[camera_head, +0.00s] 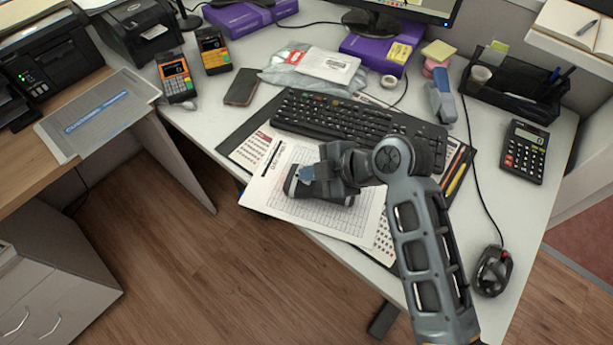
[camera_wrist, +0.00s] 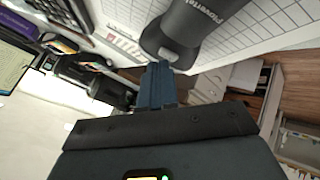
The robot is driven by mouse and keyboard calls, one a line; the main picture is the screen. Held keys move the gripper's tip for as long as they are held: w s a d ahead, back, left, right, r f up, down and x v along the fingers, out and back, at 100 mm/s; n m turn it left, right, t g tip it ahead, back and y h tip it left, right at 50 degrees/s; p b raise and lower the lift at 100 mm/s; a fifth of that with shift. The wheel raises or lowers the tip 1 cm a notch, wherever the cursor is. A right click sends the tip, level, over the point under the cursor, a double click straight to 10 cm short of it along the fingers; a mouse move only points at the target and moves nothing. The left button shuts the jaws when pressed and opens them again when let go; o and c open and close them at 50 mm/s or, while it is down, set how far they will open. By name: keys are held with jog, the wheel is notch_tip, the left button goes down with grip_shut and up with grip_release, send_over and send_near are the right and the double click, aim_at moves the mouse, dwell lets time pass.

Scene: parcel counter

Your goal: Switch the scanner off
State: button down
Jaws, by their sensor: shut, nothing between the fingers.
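The scanner (camera_head: 332,196) appears to be the dark handheld device lying on the printed sheets in front of the keyboard. In the wrist view its dark grey body (camera_wrist: 196,24) carries white lettering, and a lighter grey button (camera_wrist: 168,54) shows near its end. My gripper (camera_head: 306,174) is at the scanner, over its left part. In the wrist view the blue fingers (camera_wrist: 160,68) are shut and empty, with their tips right at the button. Whether they touch it I cannot tell. My gripper and wrist hide part of the scanner in the head view.
The keyboard (camera_head: 350,119) lies just behind the sheets (camera_head: 268,185). A stapler (camera_head: 441,101), a calculator (camera_head: 525,152) and a mouse (camera_head: 492,271) are to the right. The desk's front edge is close.

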aim_at(310, 183)
jog(key=shift+r+p, duration=0.65)
jog(key=shift+r, duration=0.25)
notch_tip(310, 183, up, 6)
jog(key=p, duration=0.4)
dwell(0.6)
